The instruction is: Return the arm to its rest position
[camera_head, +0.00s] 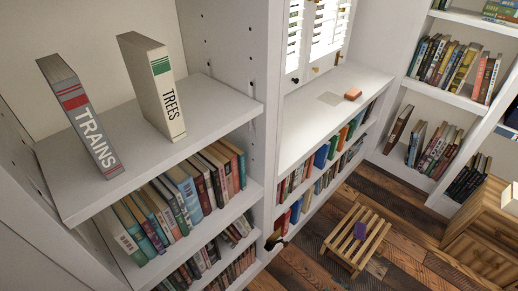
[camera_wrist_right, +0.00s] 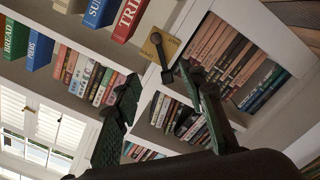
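In the head view, a small dark piece that appears to be my right gripper (camera_head: 276,240) shows at the lower middle, by the edge of the white bookcase. It is too small there to show its opening. In the right wrist view, the two dark green fingers of my right gripper (camera_wrist_right: 160,76) stand wide apart with nothing held between them. Shelves of books lie beyond the fingers. My left gripper is not in view.
Books titled TRAINS (camera_head: 82,120) and TREES (camera_head: 154,88) stand on the near white shelf (camera_head: 125,130). A slatted wooden stool (camera_head: 345,250) with a purple item (camera_head: 360,230) stands on the plank floor. A wooden drawer cabinet (camera_head: 485,240) stands at right.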

